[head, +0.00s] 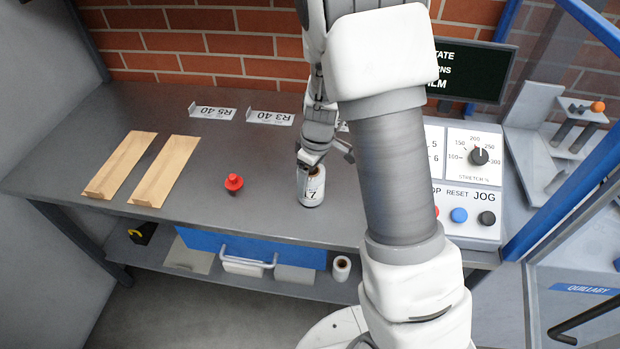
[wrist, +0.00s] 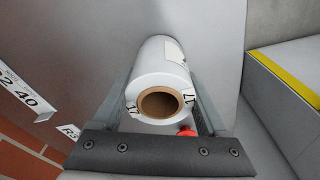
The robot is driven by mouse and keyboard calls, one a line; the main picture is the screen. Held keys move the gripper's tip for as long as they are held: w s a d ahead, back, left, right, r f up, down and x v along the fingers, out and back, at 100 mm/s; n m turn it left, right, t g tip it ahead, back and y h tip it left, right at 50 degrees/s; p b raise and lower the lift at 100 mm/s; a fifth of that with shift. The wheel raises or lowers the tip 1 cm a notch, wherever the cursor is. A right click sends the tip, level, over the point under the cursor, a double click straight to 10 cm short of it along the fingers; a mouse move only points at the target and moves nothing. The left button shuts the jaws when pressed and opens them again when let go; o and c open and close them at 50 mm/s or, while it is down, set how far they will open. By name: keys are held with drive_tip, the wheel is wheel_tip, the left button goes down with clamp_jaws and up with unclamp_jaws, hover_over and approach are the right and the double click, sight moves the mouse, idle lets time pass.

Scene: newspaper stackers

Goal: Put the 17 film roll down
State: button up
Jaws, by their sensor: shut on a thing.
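The 17 film roll (head: 313,190) is a white cylinder with a printed label, upright at the middle of the grey bench (head: 265,170). My gripper (head: 312,163) is shut on its upper part from above. In the wrist view the roll (wrist: 160,75) sits between the two fingers, with its brown cardboard core facing the camera and "17" marks on its end. The roll's bottom is at or very close to the bench top; I cannot tell whether it touches. Part of the roll's upper side is hidden by my gripper.
A red knob-like object (head: 234,184) stands left of the roll. Two tan strips (head: 165,170) lie farther left. Signs R5 40 (head: 212,112) and R3 40 (head: 270,117) lie behind. A control panel (head: 473,180) stands right. Another roll (head: 341,267) is on the lower shelf.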

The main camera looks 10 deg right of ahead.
drive_tip(key=shift+f, duration=0.2)
drive_tip(key=o, duration=1.5)
drive_tip(key=shift+r, duration=0.1)
drive_tip(key=shift+o, duration=0.2)
wheel_tip(320, 180, up, 12)
drive_tip(key=s+d+p, duration=0.1)
drive_tip(key=p, duration=0.1)
drive_tip(key=s+r+m+t, duration=0.2)
drive_tip(key=s+r+m, duration=0.2)
drive_tip(key=s+r, duration=0.3)
drive_tip(key=s+r+m+t+h, duration=0.1)
drive_tip(key=s+r+m, duration=0.4)
drive_tip(key=s, duration=0.8)
wheel_tip(320, 180, up, 3)
drive_tip(key=shift+d+r+t, duration=0.15)
drive_tip(key=shift+r+t, duration=0.05)
drive_tip(key=shift+t, duration=0.6)
drive_tip(key=shift+r, duration=0.1)
